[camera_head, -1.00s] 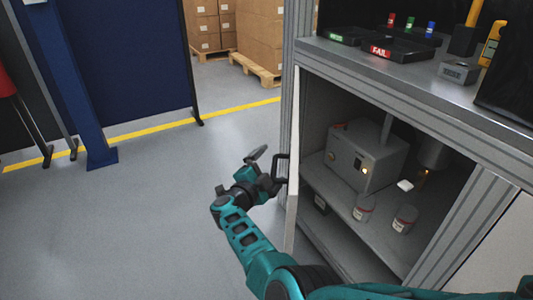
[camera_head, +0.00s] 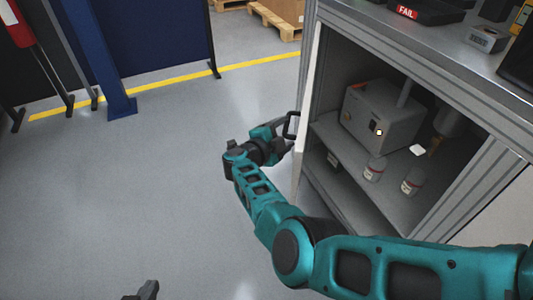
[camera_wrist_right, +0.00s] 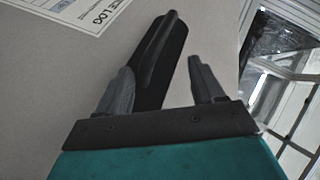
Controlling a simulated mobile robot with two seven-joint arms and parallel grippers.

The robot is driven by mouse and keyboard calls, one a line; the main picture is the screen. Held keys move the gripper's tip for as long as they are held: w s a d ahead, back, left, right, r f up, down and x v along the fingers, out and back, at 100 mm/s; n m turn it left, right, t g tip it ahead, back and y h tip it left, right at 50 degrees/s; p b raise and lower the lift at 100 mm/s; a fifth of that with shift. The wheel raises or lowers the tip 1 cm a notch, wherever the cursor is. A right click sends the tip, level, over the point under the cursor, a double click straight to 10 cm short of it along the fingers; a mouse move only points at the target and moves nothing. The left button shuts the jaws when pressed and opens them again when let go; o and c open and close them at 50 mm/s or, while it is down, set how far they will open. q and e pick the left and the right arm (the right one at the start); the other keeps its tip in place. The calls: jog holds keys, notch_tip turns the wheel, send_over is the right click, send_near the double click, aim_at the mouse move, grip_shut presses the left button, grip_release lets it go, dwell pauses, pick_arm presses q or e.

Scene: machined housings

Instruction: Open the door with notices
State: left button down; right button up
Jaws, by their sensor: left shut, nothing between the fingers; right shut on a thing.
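The door (camera_head: 310,95) stands open and shows nearly edge-on as a pale strip at the left of the grey cabinet (camera_head: 425,68). Its black handle (camera_head: 291,122) sticks out on the left face. In the right wrist view the door (camera_wrist_right: 50,85) fills the left, with a printed notice (camera_wrist_right: 88,12) at the top, partly cut off. My right gripper (camera_head: 282,150) is shut on the handle; the dark bar (camera_wrist_right: 166,55) lies between its fingers in the wrist view. My left gripper (camera_head: 148,290) is at the bottom edge of the head view, only its tip showing, shut and empty.
Inside the cabinet are a grey box unit (camera_head: 382,118) and small labelled bottles (camera_head: 373,169) on a shelf. Open floor (camera_head: 110,200) lies left of the door; a blue partition (camera_head: 140,40) stands beyond.

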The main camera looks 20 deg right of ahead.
jog(key=shift+s+a+r+p, duration=0.25)
jog(key=shift+a+r, duration=0.1)
jog(key=shift+r, duration=0.2)
jog(key=shift+s+a+r+p, duration=0.1)
jog(key=shift+s+a+r, duration=0.1)
jog(key=shift+a+r, duration=0.25)
jog(key=shift+s+a+f+p, duration=0.6)
jog(key=shift+s+a, duration=0.65)
jog(key=shift+s, duration=0.15)
jog(key=shift+s+a+f+p, duration=0.5)
jog(key=shift+s+a+p, duration=0.15)
jog(key=shift+s+a, duration=0.7)
jog(key=shift+s+a+f+p, duration=0.6)
jog(key=shift+s+a, duration=0.6)
jog(key=shift+s, duration=0.2)
